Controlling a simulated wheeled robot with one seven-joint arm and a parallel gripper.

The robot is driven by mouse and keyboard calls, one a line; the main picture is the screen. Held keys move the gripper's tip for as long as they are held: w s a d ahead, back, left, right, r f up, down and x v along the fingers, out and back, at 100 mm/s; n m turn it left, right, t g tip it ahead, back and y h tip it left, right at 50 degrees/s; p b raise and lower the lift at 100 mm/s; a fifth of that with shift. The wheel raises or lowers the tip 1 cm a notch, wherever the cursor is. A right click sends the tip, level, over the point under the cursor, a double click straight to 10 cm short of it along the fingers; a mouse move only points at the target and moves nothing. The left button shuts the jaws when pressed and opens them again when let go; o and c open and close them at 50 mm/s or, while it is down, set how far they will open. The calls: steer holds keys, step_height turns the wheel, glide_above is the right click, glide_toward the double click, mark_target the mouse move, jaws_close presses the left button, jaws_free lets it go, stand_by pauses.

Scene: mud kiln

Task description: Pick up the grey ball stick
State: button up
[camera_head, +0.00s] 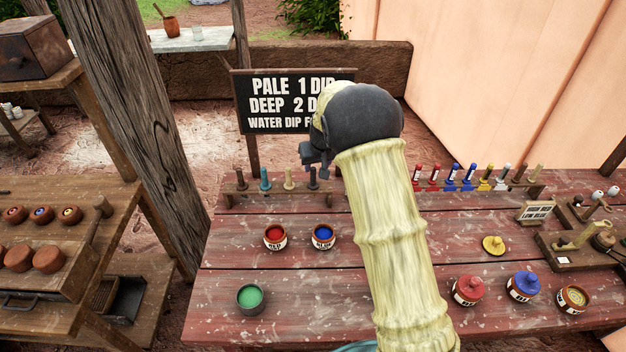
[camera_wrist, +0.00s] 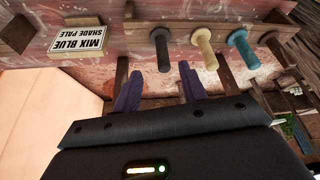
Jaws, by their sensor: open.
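The grey stick (camera_head: 314,179) stands upright at the right end of a small wooden rack (camera_head: 275,198) on the red table. Cream (camera_head: 289,178), teal (camera_head: 265,179) and brown (camera_head: 240,179) sticks stand to its left. In the wrist view the grey stick (camera_wrist: 161,50) is leftmost, beside the cream one. My gripper (camera_head: 315,158) is just above and near the grey stick in the head view. In the wrist view the fingers of my gripper (camera_wrist: 160,74) are open and empty, with the grey stick's end showing between their tips; the depth gap is unclear.
A sign (camera_head: 268,108) stands behind the rack. Red (camera_head: 275,237) and blue (camera_head: 323,237) pots and a green pot (camera_head: 250,299) stand in front. More coloured sticks (camera_head: 468,177) stand to the right. A card (camera_wrist: 80,38) shows in the wrist view.

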mark_target(315, 170)
steer(key=shift+x, duration=1.05)
steer(key=shift+a+f, duration=0.1)
steer(key=shift+s, duration=0.1)
steer(key=shift+d, duration=0.2)
steer(key=shift+a+f+p, duration=0.15)
steer(key=shift+f+p, duration=0.15)
steer(key=shift+p, duration=0.05)
steer(key=p+x, duration=0.1)
steer(key=x, duration=0.3)
steer(key=shift+w+a, duration=0.2)
steer(key=shift+w, duration=0.05)
steer(key=shift+w+f, duration=0.1)
steer(key=shift+f, duration=0.05)
